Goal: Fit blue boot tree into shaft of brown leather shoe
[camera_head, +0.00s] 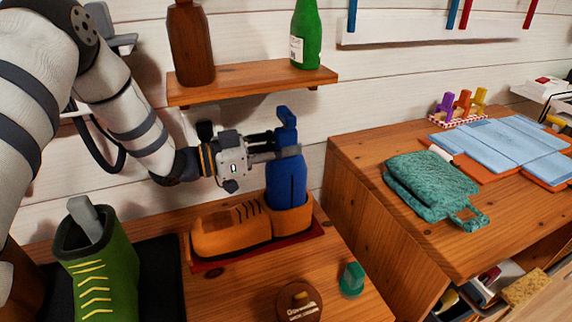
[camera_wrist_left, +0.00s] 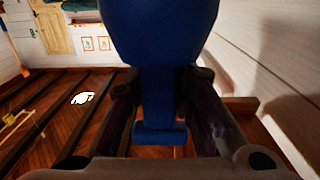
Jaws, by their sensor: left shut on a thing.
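The blue boot tree (camera_head: 287,178) stands upright at the heel end of the brown leather shoe (camera_head: 233,230). Its lower end is hidden inside the shoe's opening. My left gripper (camera_head: 276,149) is shut on the boot tree near its top, just below the knob. In the left wrist view the boot tree (camera_wrist_left: 160,60) fills the middle, between the two dark fingers. The shoe lies on a red mat (camera_head: 208,266) with its toe to the left. My right gripper is not in view.
A green boot (camera_head: 103,266) with a grey insert stands at the left. A green object (camera_head: 352,279) and a round brown tin (camera_head: 299,300) sit in front of the shoe. A shelf (camera_head: 240,82) with two bottles is above. A teal cloth (camera_head: 430,185) lies on the right cabinet.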

